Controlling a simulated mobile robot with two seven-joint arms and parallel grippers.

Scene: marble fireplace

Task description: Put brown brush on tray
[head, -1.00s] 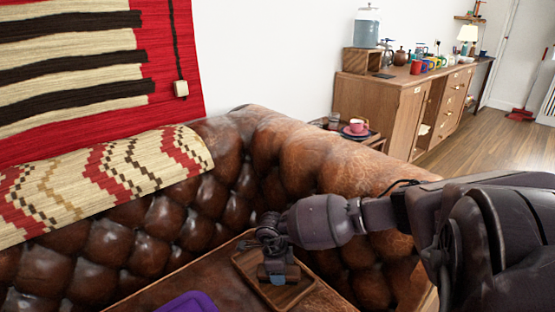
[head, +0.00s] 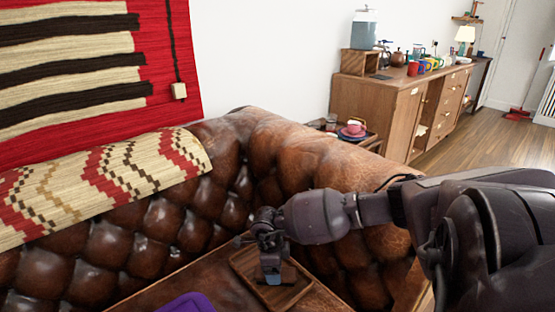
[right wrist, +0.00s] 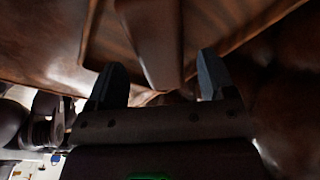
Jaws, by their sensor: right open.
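The wooden tray (head: 243,277) lies on the brown surface in front of the sofa corner. My right gripper (head: 271,272) is over the tray, pointing down, with its fingers apart. The brown brush (head: 289,274) appears as a dark brown block at the tray, partly hidden behind the fingers. In the right wrist view a long brown piece, likely the brush (right wrist: 155,45), shows beyond and between the two open fingertips (right wrist: 160,85). Whether it touches a finger is hard to tell. My left gripper is not in view.
A purple cloth or cushion (head: 190,304) lies left of the tray. The leather sofa (head: 150,225) rises behind, with its arm (head: 325,165) close to my right arm. A side table with a pink cup (head: 353,127) stands beyond the sofa.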

